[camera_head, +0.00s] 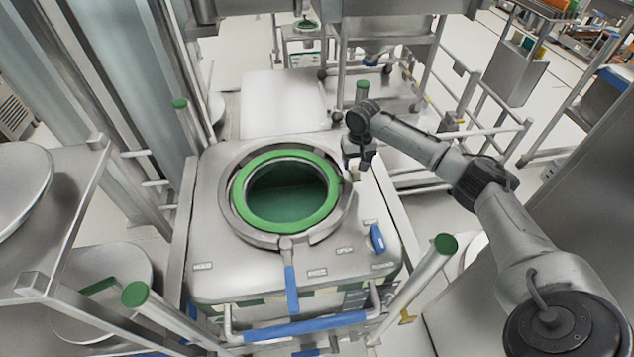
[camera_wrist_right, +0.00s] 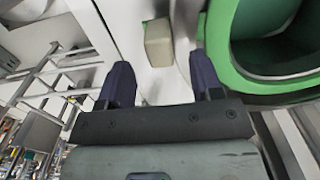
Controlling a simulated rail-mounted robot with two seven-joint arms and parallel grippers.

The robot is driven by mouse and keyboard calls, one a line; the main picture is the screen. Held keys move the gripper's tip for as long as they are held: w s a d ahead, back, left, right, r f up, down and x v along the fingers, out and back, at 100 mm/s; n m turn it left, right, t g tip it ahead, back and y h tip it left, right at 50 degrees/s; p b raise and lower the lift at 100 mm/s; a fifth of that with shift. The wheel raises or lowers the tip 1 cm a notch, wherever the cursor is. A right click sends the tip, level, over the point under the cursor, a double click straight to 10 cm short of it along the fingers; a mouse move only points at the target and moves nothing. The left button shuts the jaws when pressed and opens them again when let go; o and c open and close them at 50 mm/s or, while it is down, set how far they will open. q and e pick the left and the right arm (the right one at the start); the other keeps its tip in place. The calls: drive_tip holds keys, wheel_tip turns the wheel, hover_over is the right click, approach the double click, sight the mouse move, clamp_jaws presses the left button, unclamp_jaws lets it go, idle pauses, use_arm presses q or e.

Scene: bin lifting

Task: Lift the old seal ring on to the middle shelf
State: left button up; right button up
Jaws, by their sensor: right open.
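The green seal ring (camera_head: 245,207) lies around the round opening in the top of the steel bin, inside a grey metal clamp collar (camera_head: 232,222). In the right wrist view the green ring (camera_wrist_right: 219,35) shows at the upper right. My right gripper (camera_head: 357,165) is just right of the ring in the head view, over the bin's top. Its two dark fingers (camera_wrist_right: 162,82) are apart, with nothing between them but a small beige block (camera_wrist_right: 158,43) beyond the tips. My left gripper is not in view.
The bin (camera_head: 215,275) has blue handles (camera_head: 291,290) at its front and green-capped posts (camera_head: 445,244) around it. A steel shelf rack (camera_head: 75,200) with round lids stands at the left. Metal railings (camera_head: 480,133) stand behind my right arm.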

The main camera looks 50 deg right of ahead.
sight(356, 168)
drive_tip(key=f, duration=0.3)
drive_tip(key=shift+s+a+f, duration=0.2)
drive_tip(key=shift+f, duration=0.9)
drive_tip(key=shift+c, duration=0.2)
drive_tip(key=c, duration=1)
drive_tip(key=shift+c, duration=0.2)
